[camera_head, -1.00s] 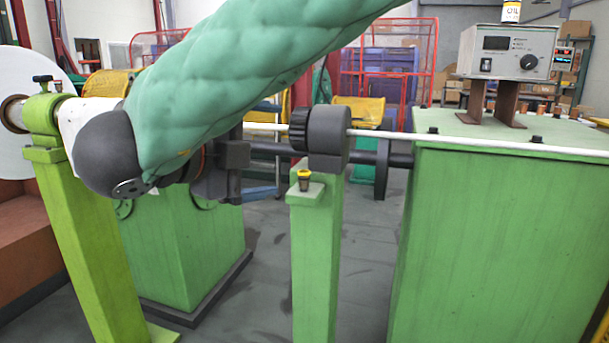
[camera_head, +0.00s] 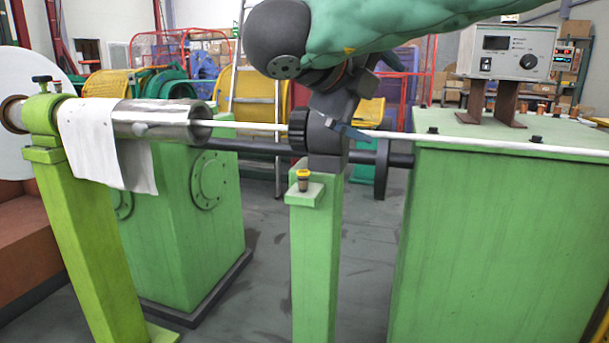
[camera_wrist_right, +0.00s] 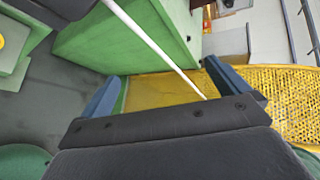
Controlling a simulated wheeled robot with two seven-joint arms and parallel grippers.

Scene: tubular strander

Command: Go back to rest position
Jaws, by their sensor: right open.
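My padded green right arm crosses the top of the head view. My left gripper is not in view.
A white cloth (camera_head: 105,150) hangs over the metal tube (camera_head: 170,122) at left. The green post (camera_head: 318,250) carries a yellow-topped knob (camera_head: 303,178). A large green cabinet (camera_head: 500,240) with a control box (camera_head: 508,52) stands at right. Open floor lies between the machine parts.

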